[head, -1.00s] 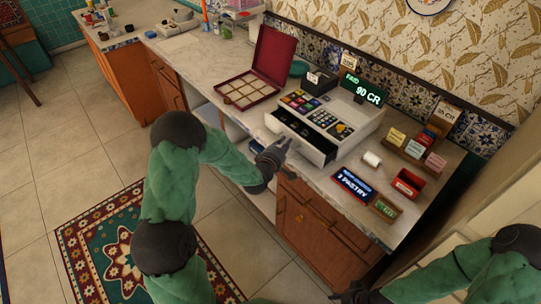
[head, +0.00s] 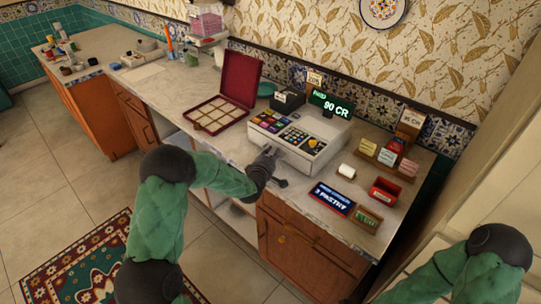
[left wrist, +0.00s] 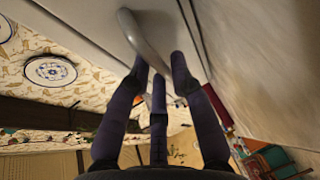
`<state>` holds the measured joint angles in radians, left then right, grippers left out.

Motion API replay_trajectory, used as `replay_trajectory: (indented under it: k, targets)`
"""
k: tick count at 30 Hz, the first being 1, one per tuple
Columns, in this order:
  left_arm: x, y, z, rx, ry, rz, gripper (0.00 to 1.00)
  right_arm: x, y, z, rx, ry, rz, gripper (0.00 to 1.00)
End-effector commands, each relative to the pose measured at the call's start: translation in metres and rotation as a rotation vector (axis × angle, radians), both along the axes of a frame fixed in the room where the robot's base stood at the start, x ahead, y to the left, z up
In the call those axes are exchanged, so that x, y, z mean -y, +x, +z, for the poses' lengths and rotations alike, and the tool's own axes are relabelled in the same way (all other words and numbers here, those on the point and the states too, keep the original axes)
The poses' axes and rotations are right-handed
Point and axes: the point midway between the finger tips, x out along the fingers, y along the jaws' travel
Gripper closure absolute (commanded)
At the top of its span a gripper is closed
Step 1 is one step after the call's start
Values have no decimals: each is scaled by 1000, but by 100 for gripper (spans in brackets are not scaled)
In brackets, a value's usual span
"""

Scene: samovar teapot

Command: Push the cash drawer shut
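The white cash register (head: 318,146) stands on the counter, its lit display reading 90 CR. Its drawer front (head: 290,162) looks flush or nearly flush with the body, and no dark drawer inside shows. My left gripper (head: 270,160) is at the left part of the drawer front. In the left wrist view, its dark fingers (left wrist: 159,70) are spread apart, with tips at or very near the pale drawer front (left wrist: 90,25) and the curved grey handle (left wrist: 145,40). Whether they touch cannot be told. My right gripper is out of view; only its arm shows at lower right.
An open red box (head: 222,108) stands left of the register. A paper roll (head: 346,171), a pastry sign (head: 332,198) and a red container (head: 384,190) lie to the right. The counter's front edge (head: 300,207) runs below the left gripper.

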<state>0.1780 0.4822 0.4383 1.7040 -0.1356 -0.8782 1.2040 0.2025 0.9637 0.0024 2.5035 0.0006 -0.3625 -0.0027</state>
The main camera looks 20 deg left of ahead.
Motion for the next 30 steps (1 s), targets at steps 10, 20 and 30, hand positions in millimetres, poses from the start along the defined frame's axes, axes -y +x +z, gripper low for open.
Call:
replay_trajectory:
  k: [10,20,30]
  targets:
    - [-1,-1,-1,-1,0,1,73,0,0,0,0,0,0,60]
    - [-1,-23,4,-2,0,2,73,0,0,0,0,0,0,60]
    - [-1,-82,17,0,0,2,73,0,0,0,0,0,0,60]
